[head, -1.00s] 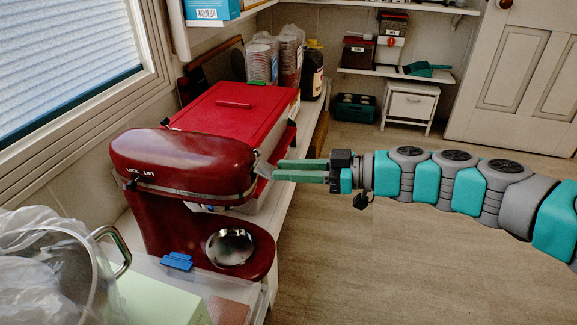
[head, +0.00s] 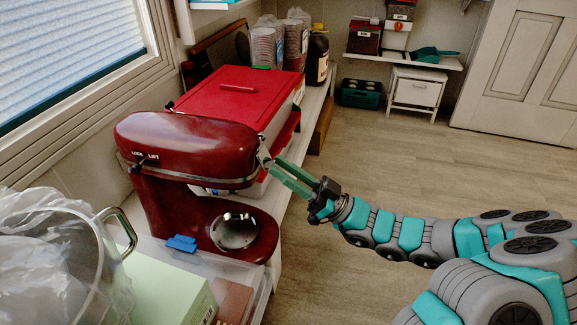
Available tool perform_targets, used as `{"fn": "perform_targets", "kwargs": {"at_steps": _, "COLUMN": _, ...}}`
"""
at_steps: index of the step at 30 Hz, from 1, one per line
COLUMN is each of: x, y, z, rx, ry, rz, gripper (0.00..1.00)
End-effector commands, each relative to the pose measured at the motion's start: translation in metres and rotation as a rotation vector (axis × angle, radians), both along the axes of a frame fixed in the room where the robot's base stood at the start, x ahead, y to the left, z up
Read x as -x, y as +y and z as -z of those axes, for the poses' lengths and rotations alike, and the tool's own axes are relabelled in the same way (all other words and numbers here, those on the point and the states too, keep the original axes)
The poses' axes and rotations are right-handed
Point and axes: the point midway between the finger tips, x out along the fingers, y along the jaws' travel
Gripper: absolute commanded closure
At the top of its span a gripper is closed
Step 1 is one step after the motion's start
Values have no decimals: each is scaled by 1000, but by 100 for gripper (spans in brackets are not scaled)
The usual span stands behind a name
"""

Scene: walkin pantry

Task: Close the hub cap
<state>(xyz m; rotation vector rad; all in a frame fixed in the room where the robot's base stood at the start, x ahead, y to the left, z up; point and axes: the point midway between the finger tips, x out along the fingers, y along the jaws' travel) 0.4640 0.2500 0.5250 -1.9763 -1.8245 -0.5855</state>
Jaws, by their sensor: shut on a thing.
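The red stand mixer (head: 185,145) stands on the counter with its head lowered over its base. The hub cap (head: 263,153) is a small silver piece at the right end of the mixer head. It stands out from the head, so it looks open. My gripper (head: 271,168) comes in from the right, its green fingers pointing up and left at the hub cap. The fingertips are shut on the hub cap, and they partly hide it.
A red-lidded bin (head: 232,95) stands right behind the mixer. A clear pot with plastic wrap (head: 55,262) and a green box (head: 170,290) crowd the counter's near end. The floor (head: 400,165) to the right is open.

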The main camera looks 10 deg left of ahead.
Motion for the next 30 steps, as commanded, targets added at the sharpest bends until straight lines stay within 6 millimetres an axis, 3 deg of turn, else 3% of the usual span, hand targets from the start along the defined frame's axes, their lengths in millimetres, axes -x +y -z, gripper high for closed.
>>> {"fn": "perform_targets", "kwargs": {"at_steps": 12, "x": -1, "y": 9, "z": 8, "rx": -167, "ry": -11, "rz": 1, "gripper": 100}}
{"fn": "perform_targets", "kwargs": {"at_steps": 29, "x": -1, "y": 10, "z": 7, "rx": -198, "ry": -16, "rz": 0, "gripper": 100}}
{"fn": "perform_targets", "kwargs": {"at_steps": 30, "x": -1, "y": 10, "z": 7, "rx": -198, "ry": -16, "rz": 0, "gripper": 69}}
